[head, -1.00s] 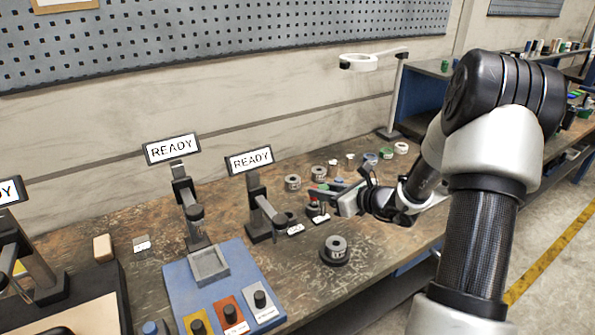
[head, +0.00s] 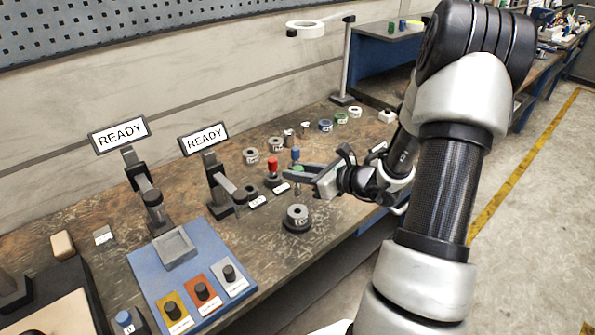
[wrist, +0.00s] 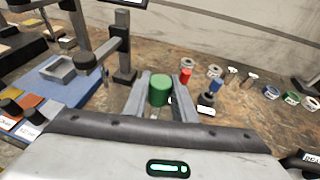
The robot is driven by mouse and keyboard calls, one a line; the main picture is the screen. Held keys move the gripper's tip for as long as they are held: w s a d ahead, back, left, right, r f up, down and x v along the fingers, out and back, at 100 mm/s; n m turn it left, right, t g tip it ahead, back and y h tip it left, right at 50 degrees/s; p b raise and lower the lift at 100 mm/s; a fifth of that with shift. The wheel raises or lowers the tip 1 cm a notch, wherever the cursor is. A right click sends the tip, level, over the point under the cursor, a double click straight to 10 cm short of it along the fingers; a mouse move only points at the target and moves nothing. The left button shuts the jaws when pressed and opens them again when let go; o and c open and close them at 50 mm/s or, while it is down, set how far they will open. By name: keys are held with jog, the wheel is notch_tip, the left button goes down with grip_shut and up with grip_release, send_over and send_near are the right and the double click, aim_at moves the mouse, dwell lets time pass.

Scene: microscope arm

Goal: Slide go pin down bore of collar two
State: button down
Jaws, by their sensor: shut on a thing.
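My gripper (head: 297,174) is shut on a green-topped pin, the go pin; its green head (wrist: 158,90) stands upright between the fingertips in the wrist view. In the head view the fingers hide most of the head, and a thin grey shank seems to show below them. A grey metal collar (head: 297,213) with a small label sits on a dark round base under the gripper. The label is too small to read. The pin appears above the collar, but I cannot tell whether its tip is in the bore. The wrist view hides the collar.
A red pin (head: 272,166) and a blue pin (head: 295,154) stand just behind the gripper. Several collars and rings (head: 250,156) lie farther back. A gauge stand (head: 214,180) rises to the left, beside a blue panel (head: 150,272) with knobs. Bench to the collar's front is clear.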

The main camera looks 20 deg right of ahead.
aim_at(298, 185)
jog(key=shift+f+b, duration=1.95)
jog(key=shift+f, duration=0.5)
jog(key=shift+f+b, duration=2.8)
jog(key=c, duration=1.4)
grip_release()
jog(key=p+v, duration=0.2)
jog(key=v, duration=1.5)
jog(key=shift+s+d, duration=0.1)
jog(key=shift+s, duration=0.1)
